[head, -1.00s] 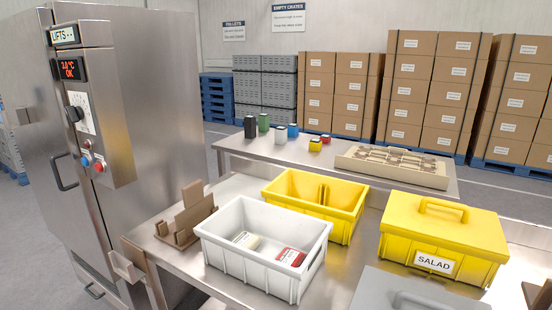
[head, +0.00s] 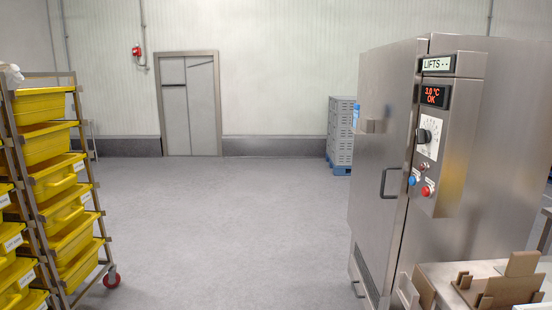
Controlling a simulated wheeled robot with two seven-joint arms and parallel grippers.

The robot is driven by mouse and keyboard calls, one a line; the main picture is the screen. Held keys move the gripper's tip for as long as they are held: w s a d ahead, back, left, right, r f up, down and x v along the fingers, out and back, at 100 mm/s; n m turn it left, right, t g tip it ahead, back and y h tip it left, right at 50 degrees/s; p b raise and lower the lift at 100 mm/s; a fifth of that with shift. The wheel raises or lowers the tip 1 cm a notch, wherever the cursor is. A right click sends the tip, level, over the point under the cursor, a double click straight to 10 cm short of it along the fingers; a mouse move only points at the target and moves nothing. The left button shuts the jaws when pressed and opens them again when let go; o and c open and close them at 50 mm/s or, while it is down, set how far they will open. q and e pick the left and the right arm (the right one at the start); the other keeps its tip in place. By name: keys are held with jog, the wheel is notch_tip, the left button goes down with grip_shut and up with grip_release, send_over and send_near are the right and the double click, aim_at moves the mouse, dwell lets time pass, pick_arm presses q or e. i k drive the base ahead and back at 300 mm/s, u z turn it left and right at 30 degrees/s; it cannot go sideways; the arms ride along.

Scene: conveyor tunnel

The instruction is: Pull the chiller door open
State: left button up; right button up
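The chiller (head: 450,160) is a tall stainless steel cabinet at the right of the head view. Its door (head: 382,150) faces left and looks shut. A dark bar handle (head: 390,182) sits on the door near its right edge. A control panel (head: 433,140) beside the door has a dial, blue and red buttons and a display reading 3.0 °C OK. A sign above it reads LIFTS. Neither of my grippers shows in the view.
A rack with yellow crates (head: 68,210) on castors stands at the left. A steel table edge with a brown wooden holder (head: 500,285) is at the lower right. Grey crates (head: 342,130) stand behind the chiller. The grey floor (head: 220,220) between rack and chiller is clear.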

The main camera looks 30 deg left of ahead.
aim_at(391, 77)
jog(key=u, duration=1.25)
jog(key=i, duration=3.2)
jog(key=z, duration=2.6)
